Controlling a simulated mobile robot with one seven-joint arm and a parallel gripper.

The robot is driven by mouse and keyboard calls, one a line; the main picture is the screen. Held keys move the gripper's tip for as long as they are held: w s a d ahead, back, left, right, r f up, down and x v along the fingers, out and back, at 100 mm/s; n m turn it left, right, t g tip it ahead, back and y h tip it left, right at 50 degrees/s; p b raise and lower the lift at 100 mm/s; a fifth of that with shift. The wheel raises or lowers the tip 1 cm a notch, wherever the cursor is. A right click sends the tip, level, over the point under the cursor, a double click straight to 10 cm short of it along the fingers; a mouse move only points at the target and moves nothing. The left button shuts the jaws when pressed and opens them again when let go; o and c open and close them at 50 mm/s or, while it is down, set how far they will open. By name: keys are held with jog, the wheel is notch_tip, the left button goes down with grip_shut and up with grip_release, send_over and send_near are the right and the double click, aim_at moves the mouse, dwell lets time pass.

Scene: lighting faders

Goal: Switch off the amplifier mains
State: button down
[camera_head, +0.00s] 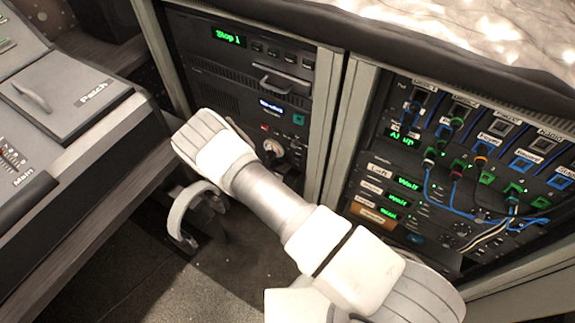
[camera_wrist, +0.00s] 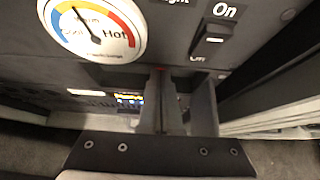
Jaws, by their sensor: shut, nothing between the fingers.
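In the wrist view, a small dark rocker switch (camera_wrist: 213,40) sits on a dark panel, with "On" printed above it and a partly cut-off "Off" below. I cannot tell which way it is tipped. My gripper (camera_wrist: 165,72) is shut and empty. Its fingertips are below and left of the switch in that picture; contact with the panel is unclear. A round Cool-to-Hot gauge (camera_wrist: 92,30) is to the left of the switch. My fingers are hidden there.
The left rack holds a unit with a "Stop 1" display (camera_head: 228,37) and a drawer-like handle (camera_head: 272,84). The right rack has several patch cables (camera_head: 470,205) hanging out in front. A mixing console (camera_head: 75,95) stands at the left.

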jog(key=p+v, duration=0.3)
jog(key=v, duration=1.2)
jog(key=shift+p, duration=0.5)
